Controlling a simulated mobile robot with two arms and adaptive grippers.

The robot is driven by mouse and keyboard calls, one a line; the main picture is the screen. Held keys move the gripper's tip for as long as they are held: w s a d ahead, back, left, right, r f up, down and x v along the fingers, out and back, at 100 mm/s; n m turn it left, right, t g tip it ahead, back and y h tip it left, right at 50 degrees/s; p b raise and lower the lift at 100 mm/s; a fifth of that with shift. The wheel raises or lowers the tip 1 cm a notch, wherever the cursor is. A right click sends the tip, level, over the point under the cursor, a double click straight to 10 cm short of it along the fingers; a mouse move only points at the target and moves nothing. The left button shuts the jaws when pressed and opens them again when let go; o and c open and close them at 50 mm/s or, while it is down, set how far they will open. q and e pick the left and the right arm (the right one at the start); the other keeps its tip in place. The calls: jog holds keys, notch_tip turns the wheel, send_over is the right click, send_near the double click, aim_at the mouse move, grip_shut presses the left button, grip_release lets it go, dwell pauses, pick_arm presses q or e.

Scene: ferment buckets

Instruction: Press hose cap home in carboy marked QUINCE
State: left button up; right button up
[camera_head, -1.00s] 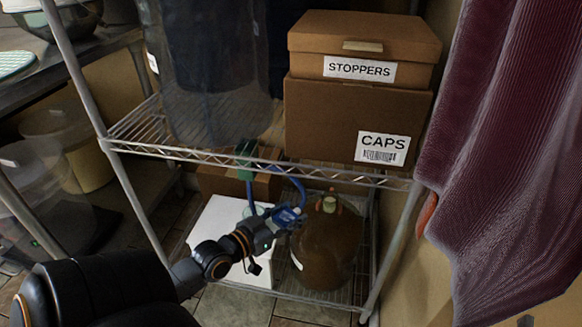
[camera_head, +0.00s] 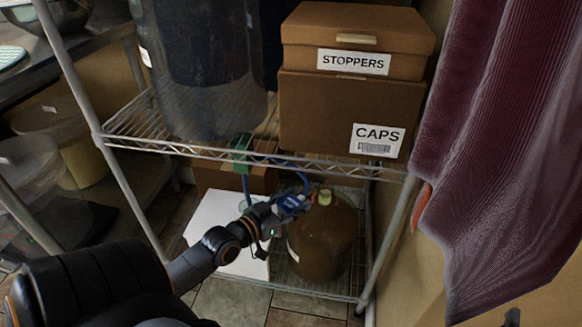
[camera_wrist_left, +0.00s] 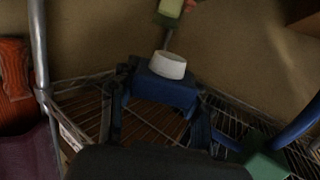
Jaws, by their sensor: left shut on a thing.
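My left gripper (camera_head: 283,208) is shut on a blue hose cap (camera_head: 292,202), just left of the neck of a brown carboy (camera_head: 322,245) on the lower wire shelf. In the left wrist view the blue cap (camera_wrist_left: 165,92) sits between the fingers, with a white round piece (camera_wrist_left: 168,64) on it. A pale green piece (camera_head: 325,197) shows at the carboy's neck. No QUINCE marking is readable.
Upper shelf's front rail (camera_head: 270,157) crosses above the arm. STOPPERS (camera_head: 305,58) and CAPS (camera_head: 310,115) boxes stand on that shelf beside a large dark translucent vessel (camera_head: 200,85). A white box (camera_head: 205,222) stands left of the carboy. A maroon cloth (camera_head: 490,150) hangs at right.

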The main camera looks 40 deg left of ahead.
pick_arm(q)
jog(key=shift+w+f, duration=0.1)
jog(key=shift+w, duration=1.1)
jog(key=shift+w+d+f+b, duration=0.1)
jog(key=shift+w+f+b, duration=0.1)
jog(key=shift+w, duration=1.8)
jog(key=shift+w+d+f+b, duration=0.1)
jog(key=shift+w+f, duration=0.05)
jog(key=shift+w, duration=1.8)
jog(key=shift+w+f+b, duration=0.1)
jog(key=shift+w+b, duration=0.25)
jog(key=shift+w, duration=1.1)
pick_arm(e)
jog(key=shift+s+a+r+t+y, duration=0.1)
jog(key=shift+s+r+t+y, duration=0.1)
jog(key=shift+r+t, duration=0.55)
jog(key=shift+s+a+r+t+y, duration=0.1)
jog(key=shift+r+t+y, duration=0.15)
jog(key=shift+r, duration=0.75)
jog(key=shift+s+a+r+t+y, duration=0.15)
jog(key=shift+r+t, duration=0.45)
jog(key=shift+r, duration=0.3)
jog(key=shift+r, duration=0.1)
pick_arm(q)
jog(key=shift+w, duration=0.2)
jog(key=shift+w+d+f, duration=0.1)
jog(key=shift+w, duration=0.25)
pick_arm(e)
jog(key=shift+d, duration=0.1)
